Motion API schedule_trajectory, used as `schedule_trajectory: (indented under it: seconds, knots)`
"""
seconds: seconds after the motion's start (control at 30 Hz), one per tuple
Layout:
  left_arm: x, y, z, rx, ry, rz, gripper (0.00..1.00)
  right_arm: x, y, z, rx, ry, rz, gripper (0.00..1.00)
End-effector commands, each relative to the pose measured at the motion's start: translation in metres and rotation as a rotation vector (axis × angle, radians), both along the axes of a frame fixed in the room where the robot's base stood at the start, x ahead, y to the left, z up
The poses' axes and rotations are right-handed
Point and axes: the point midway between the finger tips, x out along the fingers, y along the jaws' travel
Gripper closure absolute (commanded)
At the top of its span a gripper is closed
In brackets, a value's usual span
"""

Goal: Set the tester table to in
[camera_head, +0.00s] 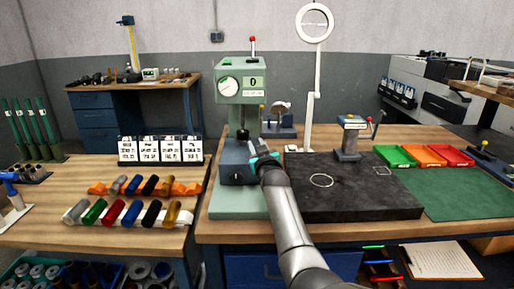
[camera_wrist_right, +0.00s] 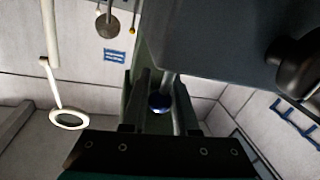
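The green tester (camera_head: 241,90) stands on the middle bench, with a round dial and a display reading 0. Its dark blue-grey table block (camera_head: 238,163) sits low on the green base, under the column. My right gripper (camera_head: 262,160) is at the right side of this block and partly hides it. In the right wrist view, the fingers of the right gripper (camera_wrist_right: 161,108) are apart, with a blue round knob (camera_wrist_right: 160,102) between them. I cannot tell whether they touch it. The dark block (camera_wrist_right: 220,45) fills the upper right there. My left gripper is not in view.
A black plate (camera_head: 350,200) lies right of the tester, with a white ring-lamp stand (camera_head: 315,80) behind it. Green, orange and red trays (camera_head: 425,156) are farther right.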

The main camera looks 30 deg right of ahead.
Motion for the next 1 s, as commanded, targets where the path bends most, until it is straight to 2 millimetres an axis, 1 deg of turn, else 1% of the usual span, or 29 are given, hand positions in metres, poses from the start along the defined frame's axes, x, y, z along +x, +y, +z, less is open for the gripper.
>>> schedule_trajectory:
  seconds: [0.03,0.23,0.5,0.67,0.77,1.0]
  knots:
    - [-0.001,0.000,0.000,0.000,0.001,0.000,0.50,0.000,-0.001,0.004,-0.002,-0.006,-0.002,0.66]
    - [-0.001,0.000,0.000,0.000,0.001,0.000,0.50,0.000,-0.001,0.003,-0.002,-0.005,-0.002,0.44]
    - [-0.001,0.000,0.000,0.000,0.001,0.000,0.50,-0.001,-0.001,0.002,-0.002,-0.004,-0.002,0.44]
    - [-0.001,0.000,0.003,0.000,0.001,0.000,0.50,-0.007,0.002,0.001,-0.001,-0.003,-0.001,0.44]
    - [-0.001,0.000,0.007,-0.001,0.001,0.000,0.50,-0.015,0.005,0.002,-0.001,-0.004,-0.001,0.44]
    - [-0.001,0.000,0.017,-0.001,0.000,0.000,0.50,-0.043,0.015,0.003,-0.001,-0.004,-0.001,0.44]
